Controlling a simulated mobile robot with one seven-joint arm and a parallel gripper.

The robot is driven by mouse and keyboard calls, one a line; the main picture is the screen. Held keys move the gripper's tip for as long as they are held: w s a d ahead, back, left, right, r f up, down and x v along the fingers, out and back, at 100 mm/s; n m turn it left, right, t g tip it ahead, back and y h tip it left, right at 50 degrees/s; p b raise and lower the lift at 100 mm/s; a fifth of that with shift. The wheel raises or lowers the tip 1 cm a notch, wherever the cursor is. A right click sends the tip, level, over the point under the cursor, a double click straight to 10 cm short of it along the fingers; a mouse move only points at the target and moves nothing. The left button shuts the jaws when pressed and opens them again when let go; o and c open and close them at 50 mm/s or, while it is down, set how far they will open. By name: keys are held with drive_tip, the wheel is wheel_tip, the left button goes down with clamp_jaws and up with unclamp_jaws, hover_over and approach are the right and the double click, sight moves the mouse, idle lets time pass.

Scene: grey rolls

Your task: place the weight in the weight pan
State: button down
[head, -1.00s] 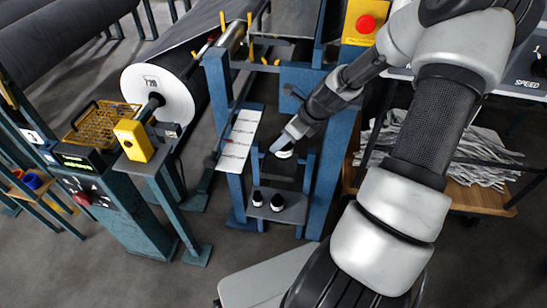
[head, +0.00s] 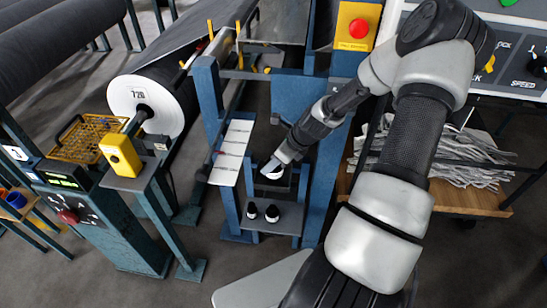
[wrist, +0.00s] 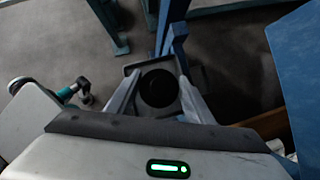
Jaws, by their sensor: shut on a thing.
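My gripper (head: 270,167) is shut on a dark round weight with a pale band (head: 272,173), inside the blue frame. In the wrist view the held weight (wrist: 158,88) is a black disc between the two fingers. A dark square tray, which looks like the weight pan (wrist: 133,68), lies under or around the weight; I cannot tell if they touch. In the head view the pan is dark and partly hidden by my gripper and the weight. Two more black weights with white bases (head: 262,212) stand on the grey shelf (head: 290,217) below.
Blue frame posts (head: 320,190) stand close to the right of my gripper. A white marked plate (head: 232,152) is at the left. A yellow box with a red button (head: 357,27) sits above. A wooden shelf of shredded strips (head: 470,202) is at the right.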

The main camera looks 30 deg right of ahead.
drive_tip(key=shift+w+f, duration=0.1)
drive_tip(key=shift+f, duration=0.8)
drive_tip(key=c, duration=0.9)
unclamp_jaws()
drive_tip(key=shift+f, duration=0.15)
drive_tip(key=p+v, duration=0.2)
drive_tip(key=v, duration=1)
